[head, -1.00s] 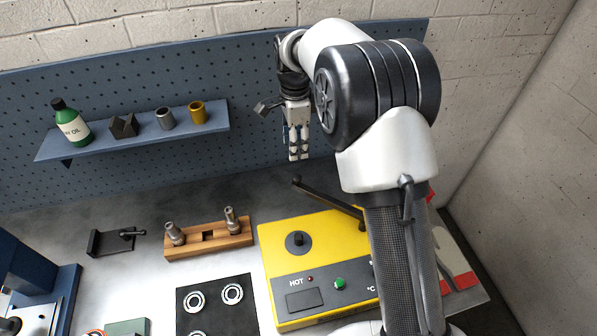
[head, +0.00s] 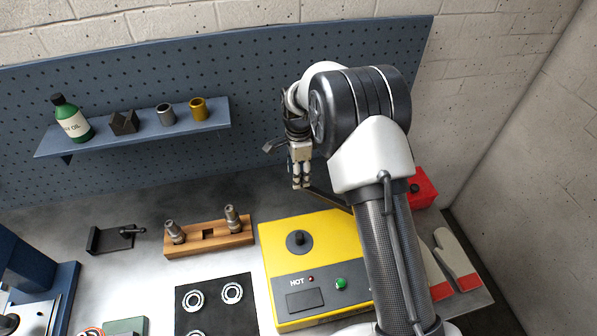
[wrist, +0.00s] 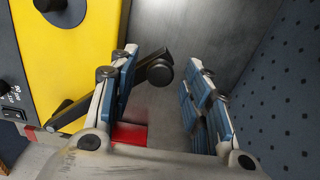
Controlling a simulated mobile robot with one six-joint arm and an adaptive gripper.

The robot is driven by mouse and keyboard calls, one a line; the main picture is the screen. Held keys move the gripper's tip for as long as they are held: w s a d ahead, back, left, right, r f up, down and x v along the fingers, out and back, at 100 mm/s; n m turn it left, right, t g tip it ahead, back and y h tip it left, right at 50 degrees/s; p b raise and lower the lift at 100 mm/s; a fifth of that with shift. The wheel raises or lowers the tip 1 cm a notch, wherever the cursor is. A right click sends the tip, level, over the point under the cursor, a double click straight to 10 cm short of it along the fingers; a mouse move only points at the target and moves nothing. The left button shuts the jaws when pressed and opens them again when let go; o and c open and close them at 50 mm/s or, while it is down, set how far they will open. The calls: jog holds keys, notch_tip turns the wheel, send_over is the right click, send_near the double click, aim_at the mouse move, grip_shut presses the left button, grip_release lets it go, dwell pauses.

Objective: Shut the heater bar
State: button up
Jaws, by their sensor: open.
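The yellow heater (head: 325,236) stands on the bench, with a black knob on top and a grey front panel. Its black heater bar (head: 332,199) is raised at a slant, its free end partly hidden behind my gripper (head: 301,186) in the head view. My gripper points down, open, at the bar's free end. In the wrist view the fingers of my gripper (wrist: 163,62) stand apart and the bar's round end (wrist: 160,73) shows between them, nearer the left finger. That finger hides part of the bar. I cannot tell whether they touch.
A wooden block with metal parts (head: 208,238) and a black mat with rings (head: 215,305) lie left of the heater. A red box (head: 422,190) and pale mitts (head: 452,252) are at the right. The pegboard (head: 240,150) rises behind, with a shelf (head: 135,142).

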jog(key=shift+c, duration=0.3)
grip_shut()
dwell(0.4)
